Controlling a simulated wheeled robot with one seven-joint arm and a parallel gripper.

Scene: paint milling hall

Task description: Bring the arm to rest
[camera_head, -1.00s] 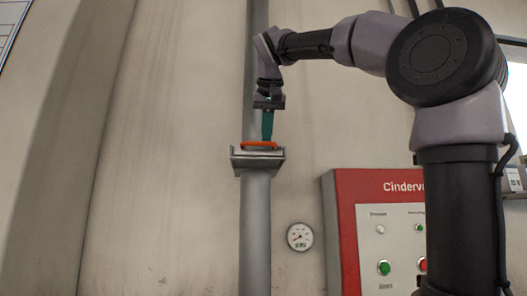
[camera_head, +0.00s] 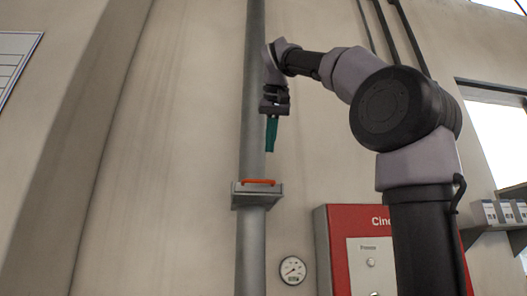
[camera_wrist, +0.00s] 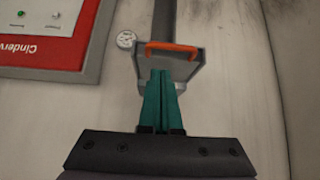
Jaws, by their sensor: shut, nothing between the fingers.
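My gripper (camera_head: 271,150) points down with its teal fingers together and nothing between them. It hangs in front of the grey vertical pipe, above the small grey bracket (camera_head: 257,196) with the orange handle (camera_head: 258,182). A clear gap separates the fingertips from the handle in the head view. In the wrist view the closed fingers (camera_wrist: 161,75) point toward the bracket (camera_wrist: 190,66) and its orange handle (camera_wrist: 172,48). My arm is raised and bent, reaching left from its column.
A red-framed control panel (camera_head: 323,245) is on the wall below my arm. A round gauge (camera_head: 292,270) is left of it. A shelf with small boxes (camera_head: 500,212) is at the right.

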